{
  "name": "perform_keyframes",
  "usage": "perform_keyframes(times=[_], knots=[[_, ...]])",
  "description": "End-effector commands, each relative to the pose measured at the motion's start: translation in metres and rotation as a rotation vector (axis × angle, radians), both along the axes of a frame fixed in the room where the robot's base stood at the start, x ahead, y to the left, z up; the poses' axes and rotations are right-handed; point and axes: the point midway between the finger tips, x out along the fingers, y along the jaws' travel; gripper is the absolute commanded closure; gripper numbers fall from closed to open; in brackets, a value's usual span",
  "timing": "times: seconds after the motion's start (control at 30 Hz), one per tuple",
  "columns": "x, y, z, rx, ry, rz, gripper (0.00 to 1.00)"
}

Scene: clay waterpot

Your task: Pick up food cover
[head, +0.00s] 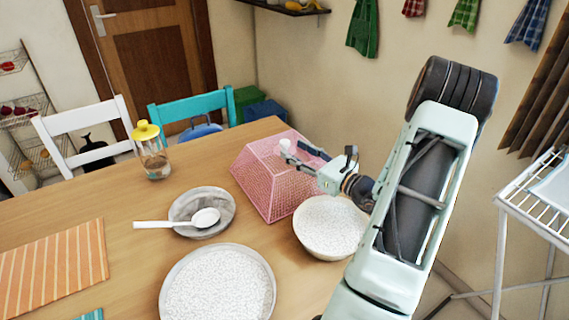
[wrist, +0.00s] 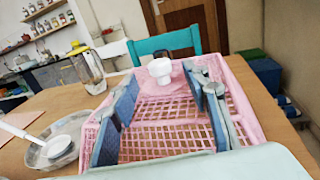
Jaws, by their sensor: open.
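The food cover (head: 270,183) is a pink mesh dome with sloping sides and a white knob on top. It stands on the wooden table near its far right corner. My gripper (head: 297,152) reaches in from the right, over the top of the cover, with its fingers by the knob. In the wrist view the two fingers (wrist: 163,88) are spread apart over the cover's pink mesh (wrist: 165,140). The white knob (wrist: 159,70) shows between and just beyond the fingertips, with no visible contact. The gripper holds nothing.
A speckled white bowl (head: 331,226) stands close to the cover, below my gripper. A grey dish with a white spoon (head: 206,217), a yellow-lidded jar (head: 152,158) and a large plate (head: 217,287) share the table (head: 120,205). A wall is behind my arm.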

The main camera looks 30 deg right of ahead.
Motion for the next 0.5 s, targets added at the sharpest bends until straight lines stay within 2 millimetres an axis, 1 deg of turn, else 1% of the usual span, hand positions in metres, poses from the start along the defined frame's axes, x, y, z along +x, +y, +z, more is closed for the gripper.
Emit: perform_keyframes(times=[0.17,0.4,0.5], knots=[[0.013,0.003,0.001,0.0,0.001,0.002,0.57],[0.047,0.01,0.003,-0.001,0.001,0.002,0.57],[0.052,0.011,0.003,0.0,0.002,0.001,0.57]])
